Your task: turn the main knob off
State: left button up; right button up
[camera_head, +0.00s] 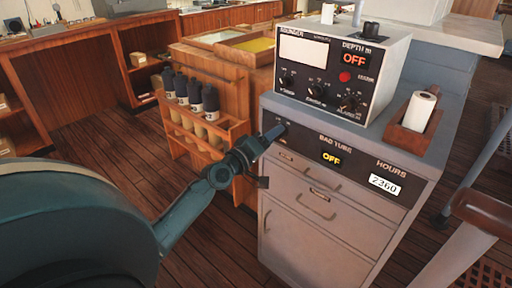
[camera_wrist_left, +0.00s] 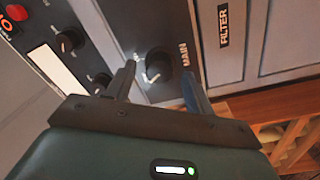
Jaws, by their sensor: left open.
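The main knob (camera_wrist_left: 158,67) is a dark round knob on the grey cabinet's black panel, beside the white MAIN label (camera_wrist_left: 186,55) in the left wrist view. My left gripper (camera_wrist_left: 160,72) is open, with one finger on each side of the knob; I cannot tell whether either finger touches it. In the head view my left gripper (camera_head: 271,137) reaches the left end of the panel and hides most of the knob. My right gripper is not in view.
The sounder box (camera_head: 341,71) with several knobs and a lit OFF display stands on the cabinet (camera_head: 310,199). A paper roll (camera_head: 419,110) sits in a wooden holder at right. A wooden bottle rack (camera_head: 205,135) stands close left of the cabinet, near my left arm.

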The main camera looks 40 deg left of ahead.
pick_arm(q)
jog(key=s+a+b, duration=0.1)
jog(key=s, duration=1.1)
jog(key=shift+s+f+b, duration=0.15)
jog(key=shift+f+b, duration=0.05)
jog(key=shift+b, duration=0.2)
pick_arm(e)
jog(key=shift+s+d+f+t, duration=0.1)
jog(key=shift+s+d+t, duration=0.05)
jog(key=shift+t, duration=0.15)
pick_arm(q)
jog(key=shift+a, duration=0.1)
